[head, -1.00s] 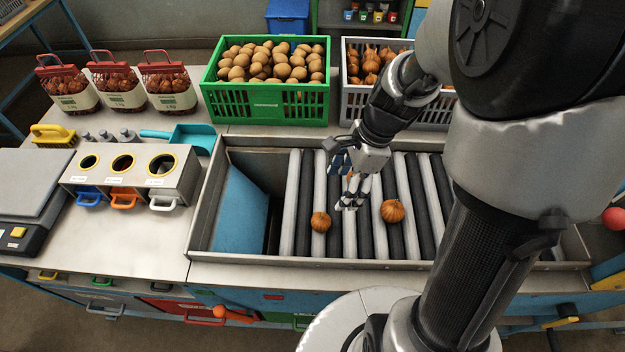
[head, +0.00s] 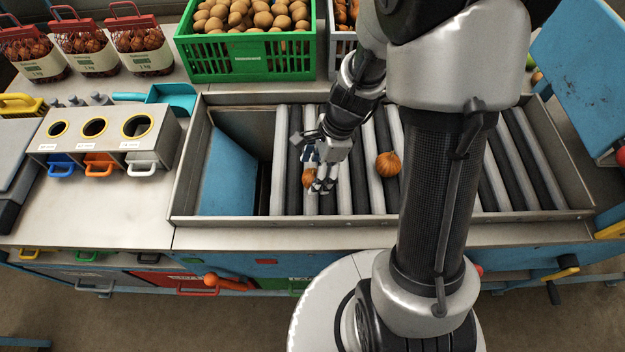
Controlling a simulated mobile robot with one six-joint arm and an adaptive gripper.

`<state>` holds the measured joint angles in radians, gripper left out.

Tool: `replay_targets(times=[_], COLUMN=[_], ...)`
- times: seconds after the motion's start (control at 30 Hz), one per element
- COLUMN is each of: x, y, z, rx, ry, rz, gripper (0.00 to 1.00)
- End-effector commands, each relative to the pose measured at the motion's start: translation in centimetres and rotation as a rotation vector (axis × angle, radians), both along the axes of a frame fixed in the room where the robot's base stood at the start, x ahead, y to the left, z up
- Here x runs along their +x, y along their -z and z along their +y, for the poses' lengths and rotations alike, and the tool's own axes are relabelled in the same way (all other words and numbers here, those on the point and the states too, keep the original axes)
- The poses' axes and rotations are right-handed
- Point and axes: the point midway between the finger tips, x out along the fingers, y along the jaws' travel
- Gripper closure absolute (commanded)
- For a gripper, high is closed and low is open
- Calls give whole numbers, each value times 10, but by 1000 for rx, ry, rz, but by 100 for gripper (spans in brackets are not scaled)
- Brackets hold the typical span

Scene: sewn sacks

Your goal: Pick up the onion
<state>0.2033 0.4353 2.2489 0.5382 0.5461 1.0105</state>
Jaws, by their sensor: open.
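Two orange-brown onions lie on the black and grey rollers inside the metal-sided trough. The left onion (head: 308,178) is partly hidden behind my gripper (head: 322,187). The right onion (head: 388,163) lies apart from my gripper, a short way to its right. My gripper is open and points down at the left onion's right side. I cannot tell whether its fingers touch that onion.
A green crate (head: 247,66) of potatoes stands behind the trough, with a grey crate (head: 341,62) of onions beside it. A sloped blue panel (head: 228,172) fills the trough's left end. The metal walls (head: 330,219) surround the rollers (head: 359,190).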

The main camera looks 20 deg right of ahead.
Motion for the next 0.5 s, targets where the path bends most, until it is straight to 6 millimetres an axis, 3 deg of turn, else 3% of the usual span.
replay_targets(times=[0.03, 0.1, 0.33, 0.5], x=[-1, 0, 0, 0], y=[12, 18, 17, 17], z=[3, 4, 5, 5], rx=[1, 0, 0, 0], ry=[-1, -1, -1, 0], rz=[4, 1, 0, 0], gripper=[32, 32, 32, 43])
